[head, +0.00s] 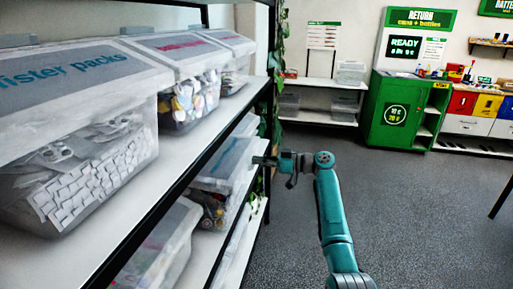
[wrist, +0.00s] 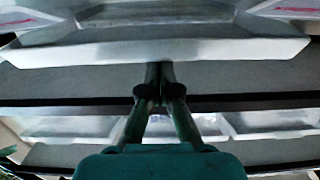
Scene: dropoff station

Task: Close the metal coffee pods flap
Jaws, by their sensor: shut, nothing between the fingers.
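My gripper (head: 262,160) is at the front of the lower shelf in the head view, beside a clear bin (head: 222,175) with dark and coloured contents. In the wrist view my gripper (wrist: 160,68) has its two fingers together and holds nothing. A pale, slanted lip or panel (wrist: 220,50) lies just beyond the fingertips; whether they touch it, I cannot tell. No label for metal coffee pods is readable, so I cannot tell which flap it is or how far it stands open.
The upper shelf holds clear bins: blister packs (head: 80,150), one with a red label (head: 185,95), and a farther one (head: 235,65). Another bin (head: 165,245) stands on the lower shelf. A green return cabinet (head: 398,110) is at the back. The grey floor (head: 430,220) is clear.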

